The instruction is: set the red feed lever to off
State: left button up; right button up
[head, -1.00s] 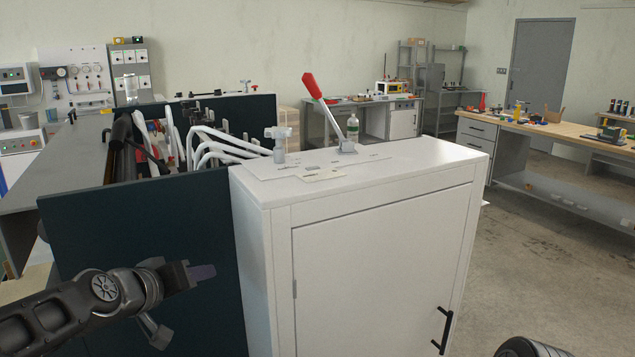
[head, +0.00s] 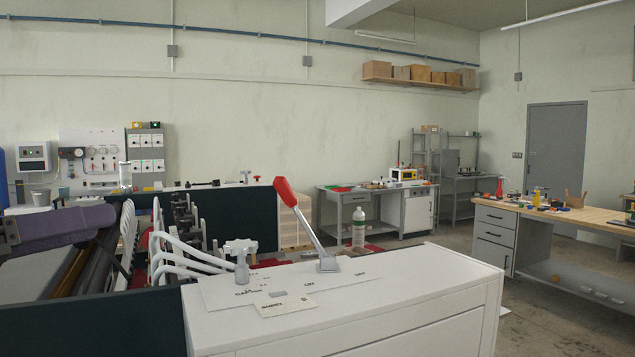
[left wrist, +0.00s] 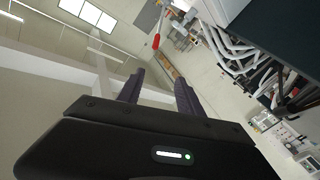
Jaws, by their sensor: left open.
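The feed lever has a red grip (head: 284,192) on a bare metal rod (head: 306,230). Its grey base (head: 327,264) sits on top of the white cabinet (head: 420,278). The lever leans up and to the left; the small markings near its base are too small to read surely. My left gripper (head: 108,214) is at the left edge of the head view, well left of the lever and apart from it. In the left wrist view its two dark fingers (left wrist: 160,88) are apart and empty, with the red grip (left wrist: 156,41) beyond them. My right gripper is not in view.
A pale clamp-like knob (head: 242,254) stands left of the lever, behind a small card (head: 284,303). White curved tubes (head: 178,262) and a dark panel (head: 110,322) lie left of the cabinet. A bottle (head: 358,228) shows behind it. The cabinet top's right side is clear.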

aim_at(280, 185)
jog(key=i+l, duration=0.8)
